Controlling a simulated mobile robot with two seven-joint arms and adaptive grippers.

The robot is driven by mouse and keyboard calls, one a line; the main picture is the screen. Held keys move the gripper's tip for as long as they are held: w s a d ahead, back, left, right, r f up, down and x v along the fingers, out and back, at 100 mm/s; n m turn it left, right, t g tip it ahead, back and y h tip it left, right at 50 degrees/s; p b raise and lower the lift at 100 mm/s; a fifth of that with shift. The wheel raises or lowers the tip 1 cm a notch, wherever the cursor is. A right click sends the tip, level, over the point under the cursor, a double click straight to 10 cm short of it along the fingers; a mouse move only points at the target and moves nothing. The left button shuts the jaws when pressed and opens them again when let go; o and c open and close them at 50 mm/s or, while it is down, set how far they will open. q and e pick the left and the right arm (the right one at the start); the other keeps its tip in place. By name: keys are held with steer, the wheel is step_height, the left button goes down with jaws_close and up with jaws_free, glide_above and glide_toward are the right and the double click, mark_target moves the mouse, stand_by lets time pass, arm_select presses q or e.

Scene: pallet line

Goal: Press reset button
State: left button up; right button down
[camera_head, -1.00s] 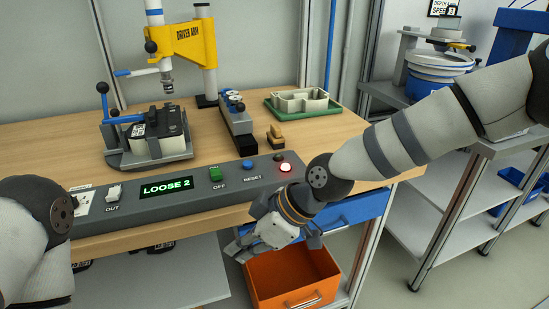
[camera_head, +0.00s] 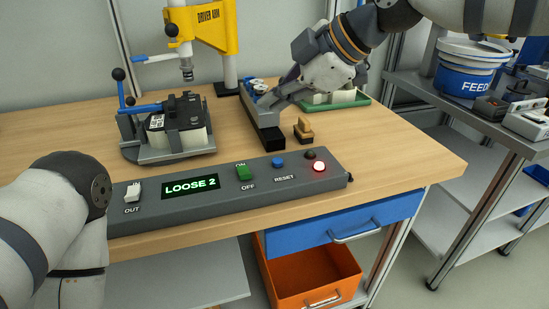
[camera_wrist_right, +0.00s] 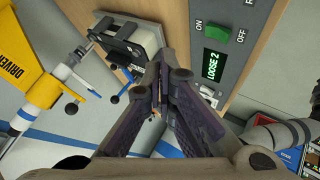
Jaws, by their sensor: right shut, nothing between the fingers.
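The grey control panel (camera_head: 220,198) lies along the table's front edge. Its blue button (camera_head: 278,163) sits just above the RESET label (camera_head: 284,178), between the green switch (camera_head: 243,172) and a black button (camera_head: 310,154). My right gripper (camera_head: 268,100) is shut and empty, behind the panel and above the grey rack, apart from the blue button. In the right wrist view its fingers (camera_wrist_right: 160,105) come together, with the green switch (camera_wrist_right: 213,31) and display at upper right; the blue button is not seen there. My left arm shows at lower left, but its gripper is out of view.
The display (camera_head: 190,186) reads LOOSE 2, and a red-white lamp (camera_head: 319,167) is lit. A clamp fixture (camera_head: 170,135) holds a black-topped block under the yellow driver arm (camera_head: 208,27). A wooden stamp-like piece (camera_head: 303,130) stands behind the panel. An orange bin (camera_head: 310,280) is below.

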steer(key=b, duration=0.1)
glide_above(276, 163)
step_height(276, 163, down, 7)
steer(key=shift+r, duration=0.15)
arm_select(q)
steer(key=shift+s+f+g, duration=0.3)
steer(key=shift+s+f, duration=0.4)
arm_select(e)
steer(key=shift+f, duration=1.1)
steer(key=shift+f, duration=0.4)
steer(key=shift+f, duration=0.55)
stand_by(0.5)
arm_select(q)
steer(key=shift+w+r, duration=0.15)
arm_select(e)
steer(key=shift+r, duration=0.95)
